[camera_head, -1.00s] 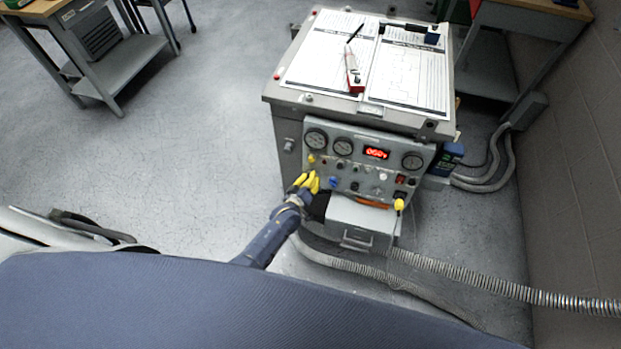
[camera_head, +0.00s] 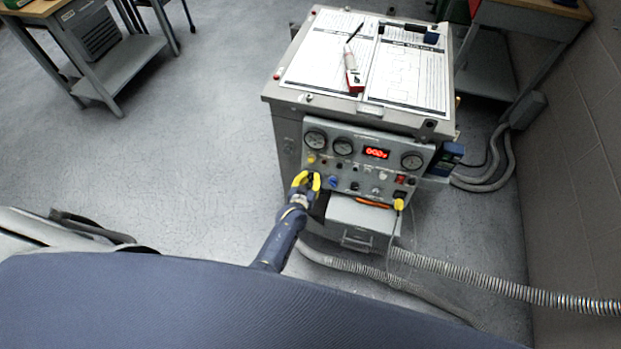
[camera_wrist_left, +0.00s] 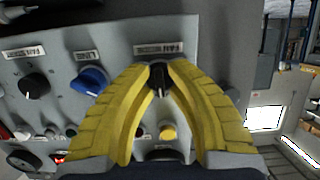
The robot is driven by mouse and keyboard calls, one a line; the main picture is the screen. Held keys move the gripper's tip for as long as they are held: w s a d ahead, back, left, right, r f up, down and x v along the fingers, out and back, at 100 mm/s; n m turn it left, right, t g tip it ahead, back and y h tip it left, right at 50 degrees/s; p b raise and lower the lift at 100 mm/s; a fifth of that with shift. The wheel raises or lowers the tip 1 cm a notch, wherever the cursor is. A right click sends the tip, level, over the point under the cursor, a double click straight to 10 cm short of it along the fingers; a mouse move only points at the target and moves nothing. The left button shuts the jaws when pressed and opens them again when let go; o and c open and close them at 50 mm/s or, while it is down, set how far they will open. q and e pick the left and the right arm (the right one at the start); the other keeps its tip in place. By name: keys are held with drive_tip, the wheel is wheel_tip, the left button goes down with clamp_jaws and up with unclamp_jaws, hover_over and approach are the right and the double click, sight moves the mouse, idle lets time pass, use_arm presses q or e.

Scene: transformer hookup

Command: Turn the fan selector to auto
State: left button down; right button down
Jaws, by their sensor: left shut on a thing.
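The fan selector, a small black knob (camera_wrist_left: 159,78), sits on the grey front panel of the machine (camera_head: 345,168), at the panel's lower left. My left gripper (camera_head: 310,177), with yellow fingers, is at the knob. In the left wrist view its two fingertips (camera_wrist_left: 160,72) close on the knob's sides, one on each side. My right gripper is not in view.
A blue knob (camera_wrist_left: 90,80) and a larger black knob (camera_wrist_left: 33,86) sit beside the gripped knob. Gauges and a red display (camera_head: 377,153) are higher on the panel. A drawer (camera_head: 360,217) juts out below. A ribbed hose (camera_head: 500,290) crosses the floor at the right.

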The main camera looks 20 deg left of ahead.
use_arm(q)
drive_tip(key=shift+w+a+r, duration=0.15)
drive_tip(key=shift+w+r, duration=0.15)
drive_tip(key=shift+r, duration=0.1)
drive_tip(key=c, duration=1.6)
unclamp_jaws()
drive_tip(key=o, duration=0.5)
drive_tip(key=shift+s+f, duration=0.2)
drive_tip(key=shift+s, duration=0.1)
drive_tip(key=shift+v, duration=5.9)
